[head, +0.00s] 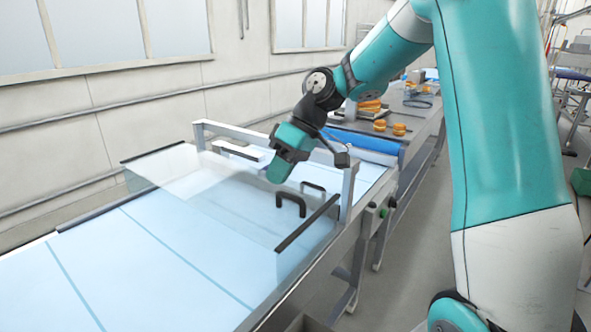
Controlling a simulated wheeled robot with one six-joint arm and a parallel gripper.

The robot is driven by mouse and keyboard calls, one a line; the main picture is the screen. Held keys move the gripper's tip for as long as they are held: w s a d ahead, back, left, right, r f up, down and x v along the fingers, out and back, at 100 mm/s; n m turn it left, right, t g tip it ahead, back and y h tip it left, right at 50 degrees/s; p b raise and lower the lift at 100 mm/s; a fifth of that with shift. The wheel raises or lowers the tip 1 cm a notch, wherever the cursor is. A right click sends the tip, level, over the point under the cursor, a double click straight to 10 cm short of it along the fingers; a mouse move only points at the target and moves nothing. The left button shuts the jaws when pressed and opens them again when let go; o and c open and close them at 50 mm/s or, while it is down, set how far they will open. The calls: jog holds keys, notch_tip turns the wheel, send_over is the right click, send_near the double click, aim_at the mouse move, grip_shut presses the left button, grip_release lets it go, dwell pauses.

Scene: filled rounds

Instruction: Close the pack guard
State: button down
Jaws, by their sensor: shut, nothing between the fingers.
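The pack guard (235,205) is a clear panel with dark edge strips, standing over the pale blue belt in the head view. A dark arched handle (290,203) shows near its right end, with a similar dark arch (313,187) just behind it. I cannot tell whether the second arch is a reflection. My gripper (277,177) is shut and empty, pointing down above and behind the handles, in front of the metal frame. It looks apart from the handles, but the depth is hard to judge. The panel's exact angle is hard to read through the clear material.
A pale metal frame (265,137) spans the belt (150,260) behind my gripper. Beyond it lie a blue roller (362,145) and a grey table with orange rounds (380,125). A green button (383,212) is on the conveyor's side. The floor at right is partly clear.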

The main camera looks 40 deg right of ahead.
jog(key=w+d+f+t+y+p, duration=0.1)
jog(key=w+d+t+p, duration=0.2)
jog(key=d, duration=1.4)
jog(key=shift+g, duration=0.7)
jog(key=x, duration=0.3)
jog(key=p+x, duration=0.1)
jog(key=x, duration=0.2)
jog(key=d+p+x, duration=0.1)
jog(key=x, duration=0.2)
jog(key=shift+w+f, duration=0.35)
jog(key=a+p, duration=0.1)
jog(key=a, duration=0.1)
jog(key=s+a+p, duration=0.1)
jog(key=shift+a, duration=0.4)
jog(key=shift+s+a, duration=0.1)
jog(key=shift+a, duration=0.05)
jog(key=shift+a, duration=0.1)
